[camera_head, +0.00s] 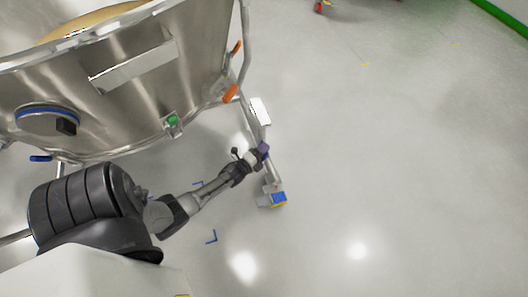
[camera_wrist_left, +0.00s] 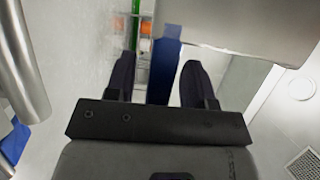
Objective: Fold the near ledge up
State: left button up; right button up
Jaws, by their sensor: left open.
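A steel vessel (camera_head: 190,75) on a wheeled tubular frame fills the upper left of the head view. A small pale flat plate (camera_head: 260,110) sits on the frame's right side; I cannot tell for sure whether it is the near ledge. My left gripper (camera_head: 263,149) is just below this plate, by the frame's lower bar. In the left wrist view its two dark fingers (camera_wrist_left: 158,82) are apart, with a blue strip (camera_wrist_left: 164,60) showing between them. A broad grey panel (camera_wrist_left: 245,25) lies beyond the right finger. Contact cannot be told. My right gripper is not in view.
Orange handles (camera_head: 231,93) and a green button (camera_head: 172,120) are on the vessel side. A steel tube (camera_wrist_left: 22,60) runs close at the left of the wrist view.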

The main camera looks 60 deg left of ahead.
pick_arm(q)
jog(key=shift+c, duration=0.2)
grip_shut()
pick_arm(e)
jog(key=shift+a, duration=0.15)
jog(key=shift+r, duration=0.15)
